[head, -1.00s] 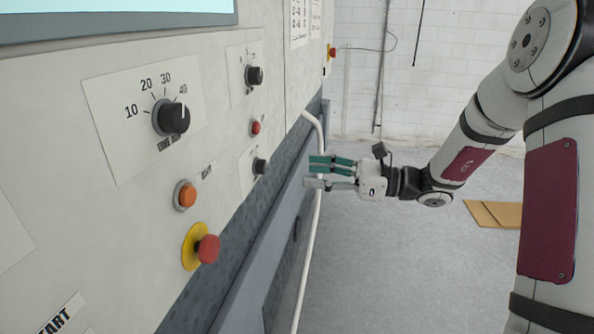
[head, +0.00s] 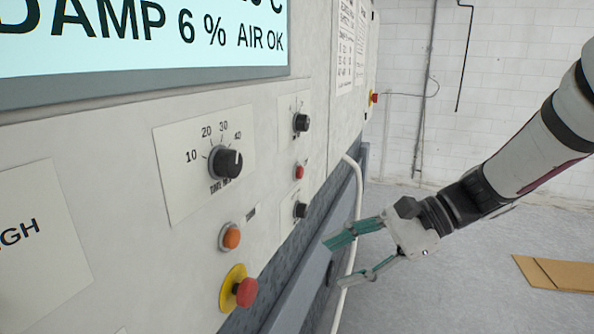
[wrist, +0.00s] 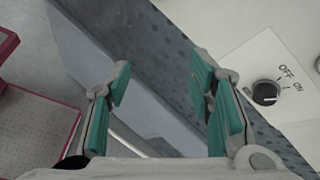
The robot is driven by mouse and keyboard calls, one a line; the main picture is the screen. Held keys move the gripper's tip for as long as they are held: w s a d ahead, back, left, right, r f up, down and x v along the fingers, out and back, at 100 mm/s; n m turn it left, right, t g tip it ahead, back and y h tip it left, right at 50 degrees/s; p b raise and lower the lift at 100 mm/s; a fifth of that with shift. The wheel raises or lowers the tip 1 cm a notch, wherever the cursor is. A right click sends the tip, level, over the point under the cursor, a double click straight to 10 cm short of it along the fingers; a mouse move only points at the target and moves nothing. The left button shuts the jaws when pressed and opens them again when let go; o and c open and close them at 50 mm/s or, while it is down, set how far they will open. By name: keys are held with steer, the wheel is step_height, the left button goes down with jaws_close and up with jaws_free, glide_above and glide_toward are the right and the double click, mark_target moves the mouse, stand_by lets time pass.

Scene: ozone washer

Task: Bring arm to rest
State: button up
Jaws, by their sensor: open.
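My gripper (head: 350,258) is open and empty, with green finger pads, in the head view. It is right of the washer's control panel and appears apart from it. In the wrist view the two fingers (wrist: 160,90) are spread wide with nothing between them. The panel (head: 130,265) carries a timer knob (head: 226,162) with its mark near 40, an orange button (head: 230,237) and a red mushroom button (head: 245,292) on a yellow ring. The wrist view shows an OFF/ON knob (wrist: 265,93) right of the fingers.
A white pipe (head: 352,240) runs down the machine's edge near the fingers. A display (head: 140,40) reads "DAMP 6 %" and "AIR OK". Flat cardboard (head: 560,274) lies on the floor at right. Open floor (head: 450,290) lies right of the machine.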

steer(key=s+d+r+n+t+h, duration=0.2)
steer(key=s+d+n+h, duration=0.3)
steer(key=s+n+h, duration=0.1)
steer(key=s+d+r+n+t+h, duration=0.1)
steer(key=s+d+n+t+h, duration=0.2)
steer(key=s, duration=0.6)
steer(key=d+n+h, duration=0.2)
steer(key=n, duration=0.1)
steer(key=shift+r+n+h, duration=0.3)
steer(key=shift+r+h, duration=0.1)
steer(key=shift+s, duration=0.1)
